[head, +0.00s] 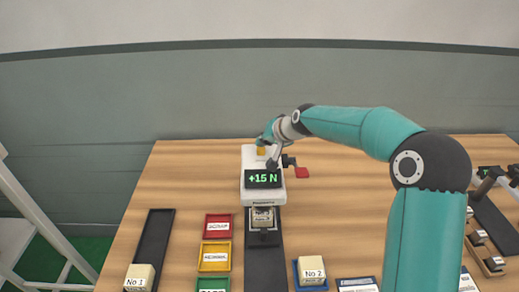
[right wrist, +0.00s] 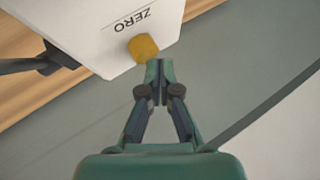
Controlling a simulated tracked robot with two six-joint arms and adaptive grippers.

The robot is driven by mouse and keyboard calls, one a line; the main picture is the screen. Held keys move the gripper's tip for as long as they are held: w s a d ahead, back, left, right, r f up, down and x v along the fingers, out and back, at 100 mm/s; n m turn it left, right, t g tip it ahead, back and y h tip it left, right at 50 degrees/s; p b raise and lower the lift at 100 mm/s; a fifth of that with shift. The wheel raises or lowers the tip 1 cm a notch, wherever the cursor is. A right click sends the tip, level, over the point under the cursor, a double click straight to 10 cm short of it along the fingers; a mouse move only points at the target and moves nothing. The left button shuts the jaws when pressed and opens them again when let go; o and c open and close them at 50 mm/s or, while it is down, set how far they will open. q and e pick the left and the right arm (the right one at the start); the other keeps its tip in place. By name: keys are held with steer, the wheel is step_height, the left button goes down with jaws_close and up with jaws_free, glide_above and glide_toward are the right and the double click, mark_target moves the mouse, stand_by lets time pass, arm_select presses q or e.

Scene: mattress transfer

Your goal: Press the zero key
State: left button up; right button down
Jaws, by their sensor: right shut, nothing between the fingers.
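The zero key is a yellow button (right wrist: 143,47) beside the printed word ZERO on a white device (right wrist: 105,35). In the head view the key (head: 261,151) sits at the far end of the device (head: 249,157), whose dark display (head: 263,179) reads +15 N in green. My right gripper (right wrist: 154,68) is shut and empty, its tips right by the key's edge in the right wrist view; I cannot tell whether they touch. In the head view it (head: 266,143) is small and partly hidden behind its own wrist. My left gripper is not in view.
A red-handled lever (head: 301,172) sticks out right of the device. A block (head: 262,216) stands in front of it on a dark strip. Red (head: 217,226), yellow (head: 214,256) and green trays, block No 1 (head: 139,278) and block No 2 (head: 311,269) lie nearer.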

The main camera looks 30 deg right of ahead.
mark_target(263, 149)
steer(key=shift+f+b, duration=0.8)
steer(key=shift+f, duration=0.15)
stand_by(0.5)
steer(key=shift+r, duration=0.1)
steer(key=shift+r+p, duration=1.05)
steer(key=shift+r, duration=0.2)
step_height(263, 149, up, 5)
steer(key=p, duration=0.4)
stand_by(0.7)
